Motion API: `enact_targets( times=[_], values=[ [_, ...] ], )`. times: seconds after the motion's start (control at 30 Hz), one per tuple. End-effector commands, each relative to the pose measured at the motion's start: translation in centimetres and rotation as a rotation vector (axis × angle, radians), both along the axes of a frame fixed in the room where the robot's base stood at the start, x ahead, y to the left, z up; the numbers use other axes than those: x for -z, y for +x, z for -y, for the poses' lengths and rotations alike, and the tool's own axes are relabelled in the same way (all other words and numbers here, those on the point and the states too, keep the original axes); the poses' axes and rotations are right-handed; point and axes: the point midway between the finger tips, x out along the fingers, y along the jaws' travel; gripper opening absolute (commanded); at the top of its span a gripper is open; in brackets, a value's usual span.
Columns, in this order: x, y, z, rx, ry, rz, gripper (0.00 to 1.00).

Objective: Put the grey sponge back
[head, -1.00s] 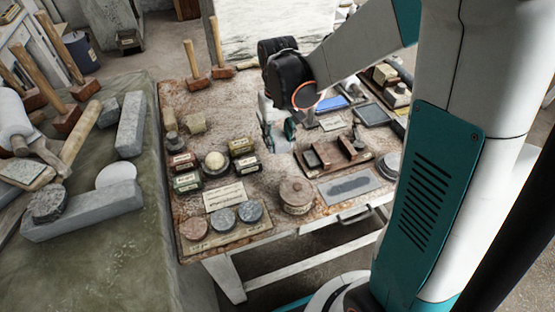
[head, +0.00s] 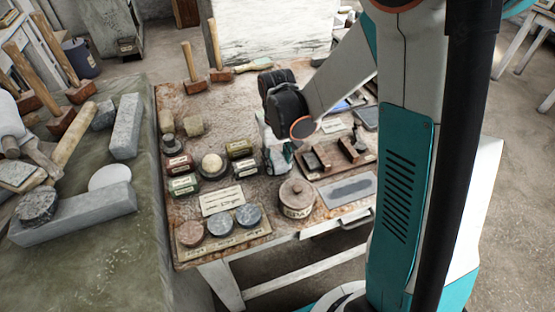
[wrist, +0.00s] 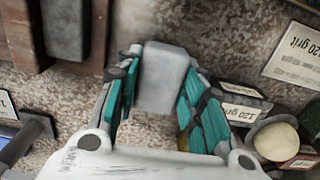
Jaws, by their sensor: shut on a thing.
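The grey sponge (wrist: 163,78) is a pale grey block in the middle of the wrist view. My gripper (wrist: 160,100) is shut on it, with teal-padded fingers on both sides of it. In the head view my gripper (head: 279,158) is over the rusty worktable, just right of the small labelled boxes and behind the round lidded pot. The sponge cannot be made out there. Whether it touches the tabletop is not clear.
A labelled box (wrist: 240,104) and a cream ball (wrist: 275,141) are close to the right finger. A wooden rack (head: 334,156) is right of my gripper. The lidded pot (head: 297,197) and three round discs on a board (head: 262,231) are in front.

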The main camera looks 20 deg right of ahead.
Motion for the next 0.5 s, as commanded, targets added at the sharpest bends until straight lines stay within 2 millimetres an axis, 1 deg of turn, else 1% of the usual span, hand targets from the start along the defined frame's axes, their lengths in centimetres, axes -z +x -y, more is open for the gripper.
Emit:
enact_targets(
  times=[0.07, 0.1, 0.13, 0.5],
  values=[
    [0.35, 0.01, 0.0, 0.0, 0.0, 0.0, 0.1],
    [0.33, 0.01, 0.0, 0.0, 0.0, 0.0, 0.41],
    [0.28, 0.01, 0.0, 0.0, 0.0, 0.0, 0.45],
    [0.03, 0.01, 0.0, 0.0, 0.0, 0.0, 0.45]
  ],
)
